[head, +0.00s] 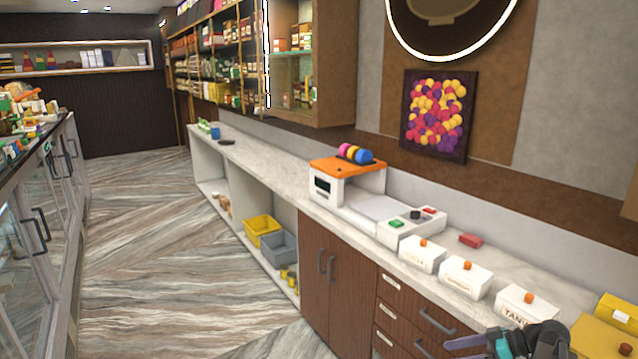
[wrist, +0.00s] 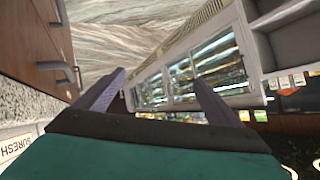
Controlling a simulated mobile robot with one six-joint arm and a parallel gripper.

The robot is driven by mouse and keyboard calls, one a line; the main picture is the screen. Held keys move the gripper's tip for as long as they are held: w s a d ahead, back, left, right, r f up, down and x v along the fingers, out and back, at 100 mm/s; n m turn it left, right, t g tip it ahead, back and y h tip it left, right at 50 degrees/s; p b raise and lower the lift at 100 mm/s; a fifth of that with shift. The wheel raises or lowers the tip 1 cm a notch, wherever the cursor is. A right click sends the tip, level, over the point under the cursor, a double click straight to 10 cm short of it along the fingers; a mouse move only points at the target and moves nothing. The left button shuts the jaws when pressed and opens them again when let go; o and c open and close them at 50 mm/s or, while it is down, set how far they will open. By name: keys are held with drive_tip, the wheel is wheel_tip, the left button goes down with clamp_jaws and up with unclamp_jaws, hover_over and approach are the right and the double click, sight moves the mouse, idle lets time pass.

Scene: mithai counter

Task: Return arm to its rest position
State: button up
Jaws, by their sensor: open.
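My gripper (head: 452,350) shows at the bottom right of the head view, in front of the counter's drawers. Its two fingers are apart, and parts of the arm are cut off by the frame edge. In the wrist view, my gripper (wrist: 159,78) is open, with nothing between the fingers. Behind the fingers are the floor and a glass-fronted display case (wrist: 190,75).
The counter (head: 265,160) holds an orange-topped white machine (head: 347,168), a red block (head: 470,240), lidded white boxes with orange knobs, one lettered TAN (head: 520,312), and yellow boxes (head: 603,340). Yellow (head: 262,229) and grey (head: 278,247) bins sit below. The aisle floor (head: 165,240) is clear.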

drive_tip(key=s+a+f+g+b, duration=0.1)
drive_tip(key=s+a+f+g, duration=0.2)
drive_tip(key=a+f, duration=0.6)
drive_tip(key=s+a+f+g+b, duration=0.1)
drive_tip(key=s+a+f+g, duration=0.1)
drive_tip(key=a+f, duration=0.65)
drive_tip(key=s+a+f+m+g+h+b, duration=0.1)
drive_tip(key=s+a+f+g+h+b, duration=0.2)
drive_tip(key=s+a+f, duration=0.75)
drive_tip(key=s+f+m+g+h, duration=0.2)
drive_tip(key=s+f+g+h, duration=0.15)
drive_tip(key=s+f, duration=0.9)
drive_tip(key=s+d+f+m+t+h, duration=0.1)
drive_tip(key=s+d+f+m+h, duration=0.2)
drive_tip(key=d+m, duration=0.3)
drive_tip(key=shift+s+d+f+h, duration=0.15)
drive_tip(key=shift+s+d+h, duration=0.15)
drive_tip(key=shift+d+h, duration=0.4)
drive_tip(key=shift+a+t, duration=0.1)
drive_tip(key=shift+t, duration=0.15)
